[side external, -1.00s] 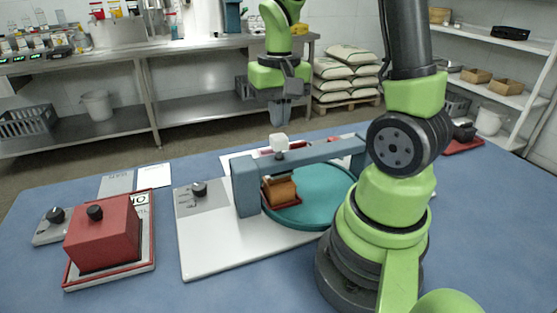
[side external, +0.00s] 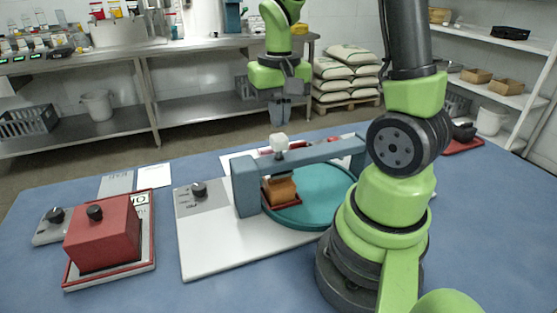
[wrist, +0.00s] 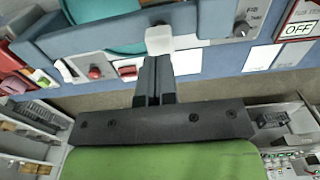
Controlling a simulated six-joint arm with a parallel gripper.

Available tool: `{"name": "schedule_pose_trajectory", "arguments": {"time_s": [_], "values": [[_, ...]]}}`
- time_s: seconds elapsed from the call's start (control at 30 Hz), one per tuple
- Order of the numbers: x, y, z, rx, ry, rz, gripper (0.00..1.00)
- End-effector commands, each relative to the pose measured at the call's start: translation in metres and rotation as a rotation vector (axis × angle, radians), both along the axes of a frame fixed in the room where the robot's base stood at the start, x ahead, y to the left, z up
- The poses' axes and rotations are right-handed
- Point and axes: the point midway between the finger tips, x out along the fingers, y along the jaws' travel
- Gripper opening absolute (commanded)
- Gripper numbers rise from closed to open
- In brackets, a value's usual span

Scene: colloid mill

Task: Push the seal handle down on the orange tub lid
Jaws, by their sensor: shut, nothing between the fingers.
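A small orange-brown tub (side external: 281,189) sits in a dark red tray at the left part of the teal round plate (side external: 325,205), beneath the blue-grey bridge (side external: 310,155). A white knob (side external: 279,142) stands on top of the bridge; it also shows in the wrist view (wrist: 158,40). I cannot make out the lid or a separate seal handle on the tub. My gripper (side external: 279,120) is shut and empty, pointing down above the white knob. In the wrist view, my closed fingers (wrist: 155,62) reach toward the knob. The bridge hides part of the tub.
A white base board (side external: 210,255) with a black dial (side external: 199,189) carries the bridge. A red box (side external: 103,235) with a black knob stands at the left. Blue table surface is free in front.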

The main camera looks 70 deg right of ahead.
Motion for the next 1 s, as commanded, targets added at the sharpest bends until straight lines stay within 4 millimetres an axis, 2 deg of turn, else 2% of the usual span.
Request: {"name": "schedule_pose_trajectory", "arguments": {"time_s": [1.0], "values": [[0.0001,0.0000,-0.0081,0.001,0.001,0.000,0.00]]}}
